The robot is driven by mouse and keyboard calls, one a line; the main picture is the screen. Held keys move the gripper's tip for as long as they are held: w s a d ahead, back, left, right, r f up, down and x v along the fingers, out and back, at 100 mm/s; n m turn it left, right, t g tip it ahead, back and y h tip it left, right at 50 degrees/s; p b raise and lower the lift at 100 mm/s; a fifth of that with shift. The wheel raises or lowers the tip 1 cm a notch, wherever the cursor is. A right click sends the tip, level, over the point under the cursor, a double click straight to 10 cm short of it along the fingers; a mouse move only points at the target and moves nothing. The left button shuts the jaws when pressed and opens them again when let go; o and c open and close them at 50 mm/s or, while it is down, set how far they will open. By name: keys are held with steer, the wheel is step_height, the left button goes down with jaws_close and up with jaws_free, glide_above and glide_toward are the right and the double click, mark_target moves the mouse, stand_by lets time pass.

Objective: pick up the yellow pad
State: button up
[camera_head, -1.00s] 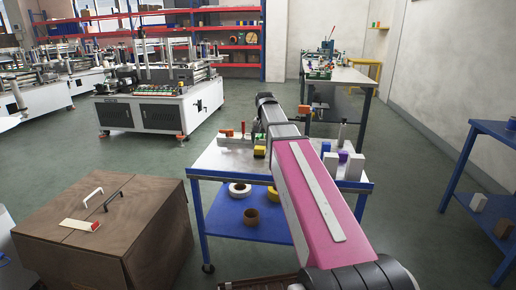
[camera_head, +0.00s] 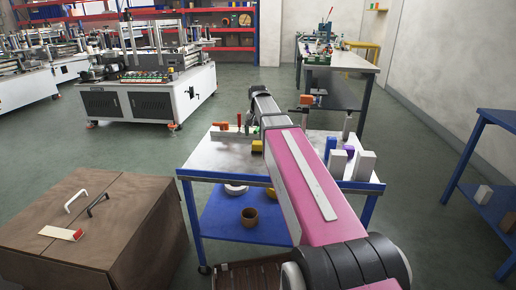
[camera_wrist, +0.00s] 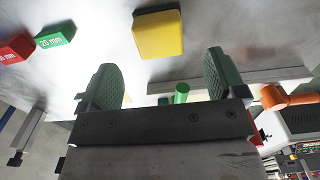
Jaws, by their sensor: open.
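The yellow pad (camera_wrist: 158,34) lies on the light metal top of a blue cart (camera_head: 215,155). In the wrist view it is near the top edge, a little beyond and between my fingertips, not touched. In the head view a small yellow patch of it (camera_head: 257,146) shows just left of my arm. My gripper (camera_wrist: 161,76) is open, with two green ribbed fingers spread wide and nothing between them. In the head view my pink arm reaches over the cart and the gripper cannot be made out.
A green block marked 20 mm (camera_wrist: 55,35) and a red block (camera_wrist: 15,48) lie left of the pad. A green cylinder (camera_wrist: 181,93) and an orange-handled clamp (camera_wrist: 288,97) are near the fingers. White blocks (camera_head: 364,165) stand at the cart's right; a brown cabinet (camera_head: 95,225) stands left.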

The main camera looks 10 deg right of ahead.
mark_target(258, 143)
steer(key=shift+f, duration=3.05)
steer(key=c, duration=1)
